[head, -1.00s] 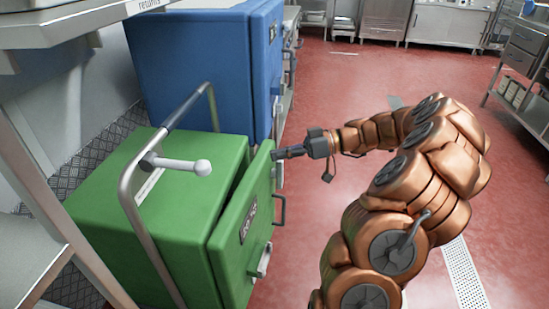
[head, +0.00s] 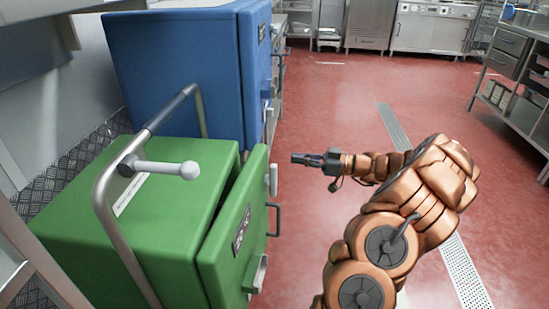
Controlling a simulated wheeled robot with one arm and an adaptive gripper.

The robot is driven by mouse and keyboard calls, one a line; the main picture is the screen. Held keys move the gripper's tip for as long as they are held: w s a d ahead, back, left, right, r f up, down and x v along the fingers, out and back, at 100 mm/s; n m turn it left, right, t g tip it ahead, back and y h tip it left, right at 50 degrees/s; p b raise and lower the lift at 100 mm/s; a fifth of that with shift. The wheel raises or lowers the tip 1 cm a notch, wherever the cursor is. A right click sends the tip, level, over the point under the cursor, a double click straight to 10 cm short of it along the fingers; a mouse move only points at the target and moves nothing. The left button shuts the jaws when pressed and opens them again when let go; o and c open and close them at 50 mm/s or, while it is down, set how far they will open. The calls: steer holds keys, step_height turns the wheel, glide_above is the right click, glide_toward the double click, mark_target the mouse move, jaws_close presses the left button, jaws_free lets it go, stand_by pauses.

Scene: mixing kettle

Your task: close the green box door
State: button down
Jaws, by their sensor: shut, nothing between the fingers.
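The green box (head: 140,205) stands at the lower left, with a metal push bar over its top. Its green door (head: 235,235) is on its right side and stands ajar, with a dark wedge-shaped gap between door and box. The door has a dark label, a grey handle (head: 276,220) and silver latches on its outer face. My gripper (head: 293,158) is to the right of the door's far edge, pointing left. Its fingers are shut and empty, and it appears apart from the door.
A blue box (head: 185,75) with a similar door stands behind the green box. A silver bar with a round knob (head: 188,170) sits above the green box's top. Steel shelves (head: 520,85) stand at the right. The red floor (head: 330,110) is clear beyond my arm.

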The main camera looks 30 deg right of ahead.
mark_target(265, 154)
steer(key=b+x, duration=0.1)
steer(key=x, duration=0.6)
steer(key=shift+w+a, duration=0.15)
steer(key=shift+w, duration=0.1)
